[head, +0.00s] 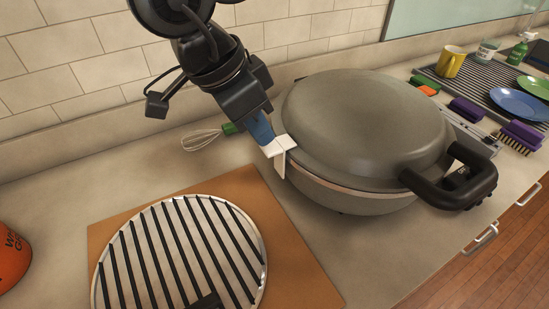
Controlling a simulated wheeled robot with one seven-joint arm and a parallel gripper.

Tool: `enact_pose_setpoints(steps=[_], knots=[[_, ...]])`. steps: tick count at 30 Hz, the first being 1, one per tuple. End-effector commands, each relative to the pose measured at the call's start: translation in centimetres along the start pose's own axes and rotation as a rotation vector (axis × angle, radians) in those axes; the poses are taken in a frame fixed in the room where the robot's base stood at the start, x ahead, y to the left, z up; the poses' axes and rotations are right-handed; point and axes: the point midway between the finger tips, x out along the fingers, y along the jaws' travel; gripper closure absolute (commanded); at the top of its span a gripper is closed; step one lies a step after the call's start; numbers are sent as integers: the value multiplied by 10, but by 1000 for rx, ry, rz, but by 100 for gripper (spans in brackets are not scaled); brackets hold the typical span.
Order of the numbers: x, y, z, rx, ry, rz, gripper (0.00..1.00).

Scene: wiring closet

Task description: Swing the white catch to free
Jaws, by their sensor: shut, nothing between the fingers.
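A white catch (281,163) sits at the left side of a large grey lidded pan (365,120). The catch has a flat top part at the lid's edge and a strip hanging down over the pan's rim. The pan's lid is down. My gripper (266,141) comes from above, and its blue fingers are shut and empty. The fingertips are right at the catch's top part and seem to touch it, though the exact contact is hard to tell. The fingers hide part of the catch's upper left side.
A round black-barred grill (253,262) lies on a brown board in front. A whisk (202,139) lies behind my gripper. The pan's black handle (458,181) juts out at right. A dish rack with plates (519,104) and a yellow mug (451,62) stand beyond. An orange object (12,258) is at far left.

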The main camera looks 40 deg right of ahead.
Motion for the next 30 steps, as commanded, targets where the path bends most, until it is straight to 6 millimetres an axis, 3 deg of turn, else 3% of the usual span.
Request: enact_pose_setpoints(steps=[30], knots=[[-11, 0, -5, 0, 0, 1, 100]])
